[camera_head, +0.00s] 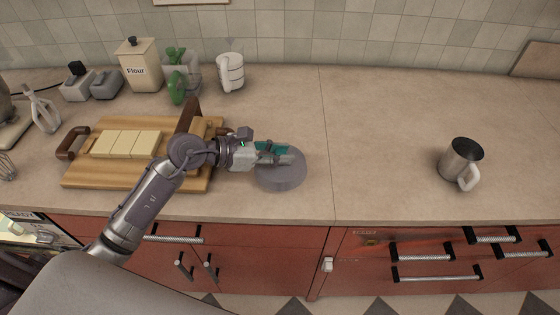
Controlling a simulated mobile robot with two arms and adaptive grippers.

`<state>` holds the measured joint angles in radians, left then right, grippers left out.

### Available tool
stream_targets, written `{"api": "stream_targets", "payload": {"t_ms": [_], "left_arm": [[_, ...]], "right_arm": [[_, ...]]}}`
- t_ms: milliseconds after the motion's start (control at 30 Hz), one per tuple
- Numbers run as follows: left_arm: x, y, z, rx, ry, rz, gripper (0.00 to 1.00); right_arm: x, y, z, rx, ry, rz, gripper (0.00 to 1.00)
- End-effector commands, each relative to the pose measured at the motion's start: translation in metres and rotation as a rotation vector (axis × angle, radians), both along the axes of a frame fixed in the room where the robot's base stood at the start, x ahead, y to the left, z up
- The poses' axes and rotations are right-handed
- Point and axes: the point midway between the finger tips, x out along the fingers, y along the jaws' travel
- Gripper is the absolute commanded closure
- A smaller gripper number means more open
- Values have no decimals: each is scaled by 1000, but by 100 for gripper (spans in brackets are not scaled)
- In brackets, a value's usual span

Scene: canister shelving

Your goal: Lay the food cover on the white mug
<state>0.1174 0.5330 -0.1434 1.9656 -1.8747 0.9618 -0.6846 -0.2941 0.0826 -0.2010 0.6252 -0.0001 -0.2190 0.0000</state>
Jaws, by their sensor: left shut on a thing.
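The food cover (282,181) looks like a grey, round, shallow disc at the middle of the counter, near its front part. My left gripper (284,157) is shut on it at its top. I cannot tell whether the cover touches the counter or hangs just above it. A white, banded mug-like vessel (230,72) stands upright at the back, close to the tiled wall. A metal mug (460,158) with a pale handle stands upright at the right; its dark open top shows. I cannot tell for sure which one is the white mug. My right gripper is not in view.
A wooden board (85,177) with pale slabs (125,144) lies left of the cover, partly behind my arm. A flour canister (140,66) and a green cactus-like item (177,86) stand at the back left. The counter between cover and metal mug is clear.

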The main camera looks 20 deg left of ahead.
Motion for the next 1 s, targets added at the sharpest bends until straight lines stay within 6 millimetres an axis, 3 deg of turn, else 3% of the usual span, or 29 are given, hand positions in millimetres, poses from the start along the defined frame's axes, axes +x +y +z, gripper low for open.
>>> {"api": "stream_targets", "payload": {"t_ms": [100,300,500,700,733,800,867,1000], "left_arm": [[0,0,-14,-4,6,1,100],[1,0,-38,-2,1,2,100],[0,0,-40,-1,-1,1,100],[0,0,-45,1,-1,0,100],[0,0,-43,0,0,0,70],[0,0,-43,0,0,0,58],[0,0,-43,0,0,0,50],[0,0,-42,0,0,0,50]], "right_arm": [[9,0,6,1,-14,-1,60],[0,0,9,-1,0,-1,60],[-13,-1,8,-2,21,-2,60],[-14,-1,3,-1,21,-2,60],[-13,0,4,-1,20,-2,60],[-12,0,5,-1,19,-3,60],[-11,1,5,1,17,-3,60],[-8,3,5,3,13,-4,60]]}}
